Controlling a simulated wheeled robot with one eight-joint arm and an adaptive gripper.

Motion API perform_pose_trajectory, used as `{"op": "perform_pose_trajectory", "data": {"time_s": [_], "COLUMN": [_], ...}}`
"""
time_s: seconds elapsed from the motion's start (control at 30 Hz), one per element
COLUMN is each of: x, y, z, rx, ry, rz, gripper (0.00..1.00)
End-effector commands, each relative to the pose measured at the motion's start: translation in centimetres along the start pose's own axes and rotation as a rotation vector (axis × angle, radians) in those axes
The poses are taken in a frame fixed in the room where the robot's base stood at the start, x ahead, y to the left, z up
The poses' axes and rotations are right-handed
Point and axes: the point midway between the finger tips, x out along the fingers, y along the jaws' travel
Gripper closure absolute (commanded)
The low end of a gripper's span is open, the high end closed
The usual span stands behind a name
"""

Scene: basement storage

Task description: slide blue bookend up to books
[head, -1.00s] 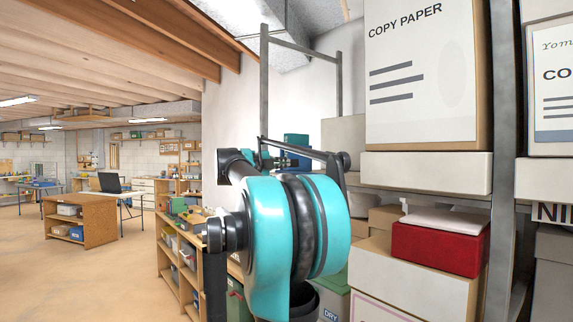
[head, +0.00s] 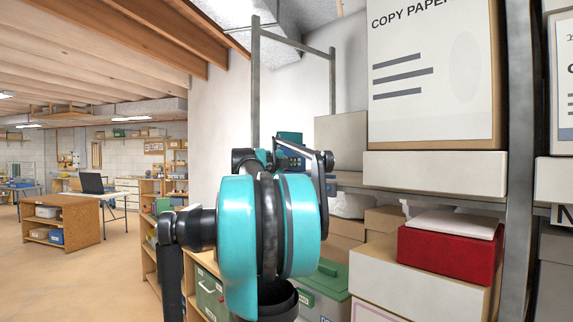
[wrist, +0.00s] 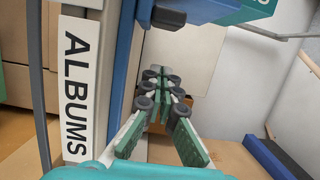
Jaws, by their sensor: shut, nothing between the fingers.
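My gripper (wrist: 160,78) shows in the wrist view with its green, black-rollered fingers drawn together and nothing between them. A tall blue upright piece (wrist: 124,65) stands close to the left of the fingers, beside a white ALBUMS label (wrist: 77,90). A blue block with a teal end (wrist: 240,10) shows above the fingers. A dark blue strip (wrist: 268,158) lies at lower right, apart from them. I cannot tell which blue piece is the bookend. In the head view, teal and blue items (head: 291,139) show behind my arm, which hides the gripper.
The grey metal shelf rack holds a large copy paper box (head: 435,80), a grey box (head: 341,140) and a red box (head: 448,252). A metal post (head: 518,150) stands at right. A wooden shelf unit (head: 150,265) is at left, with open floor beyond it.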

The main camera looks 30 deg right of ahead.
Motion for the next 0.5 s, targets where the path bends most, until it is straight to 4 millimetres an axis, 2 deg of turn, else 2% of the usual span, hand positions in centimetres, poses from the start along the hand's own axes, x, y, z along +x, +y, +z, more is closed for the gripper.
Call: {"op": "perform_pose_trajectory", "data": {"time_s": [0.03,0.2,0.5], "x": [0.0,0.4,0.6], "y": [0.0,0.0,0.0], "z": [1.3,3.0,3.8], "rx": [0.0,0.0,0.0], "ry": [-0.005,-0.004,-0.003], "rz": [0.0,0.0,0.0], "gripper": [1.0,1.0,1.0]}}
